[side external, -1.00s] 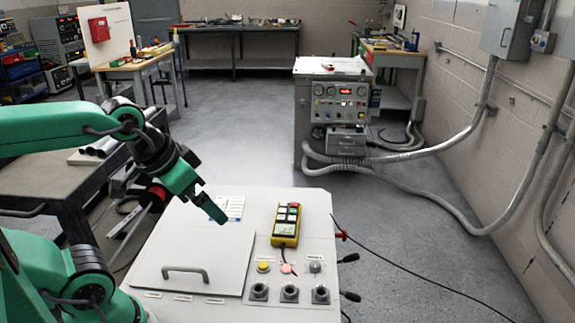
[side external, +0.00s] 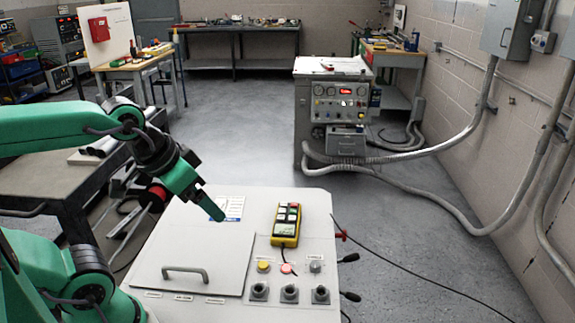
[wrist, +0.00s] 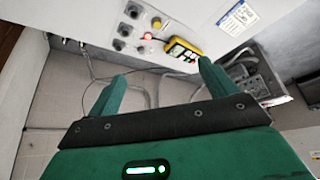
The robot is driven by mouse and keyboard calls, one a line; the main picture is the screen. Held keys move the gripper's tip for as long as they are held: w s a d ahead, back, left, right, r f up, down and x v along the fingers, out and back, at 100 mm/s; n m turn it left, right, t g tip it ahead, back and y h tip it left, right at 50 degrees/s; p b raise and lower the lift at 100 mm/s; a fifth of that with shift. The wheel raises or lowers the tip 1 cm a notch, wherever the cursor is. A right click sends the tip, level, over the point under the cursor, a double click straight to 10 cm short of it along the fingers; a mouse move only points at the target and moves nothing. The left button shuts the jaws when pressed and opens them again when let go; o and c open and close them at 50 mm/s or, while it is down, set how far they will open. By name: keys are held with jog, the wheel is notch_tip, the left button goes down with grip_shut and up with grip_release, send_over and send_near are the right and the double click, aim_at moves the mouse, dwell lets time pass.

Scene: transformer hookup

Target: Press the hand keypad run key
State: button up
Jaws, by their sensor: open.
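The hand keypad (side external: 286,224) is a yellow handheld unit with a red key and several pale and dark keys. It lies on the light panel top, right of my gripper. It also shows in the wrist view (wrist: 183,49), beyond the fingertips. Which key is the run key is too small to read. My gripper (side external: 215,212) is above the panel, left of the keypad and apart from it. In the wrist view its two green fingers (wrist: 160,82) are spread with nothing between them.
Yellow, red and grey buttons (side external: 288,268) and several dark round sockets (side external: 289,293) sit in front of the keypad. A hinged cover with a handle (side external: 184,270) lies at left. A white label sheet (side external: 229,206) is behind my gripper. A dark cable (side external: 430,284) runs off right.

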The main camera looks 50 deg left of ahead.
grip_shut()
dwell(1.4)
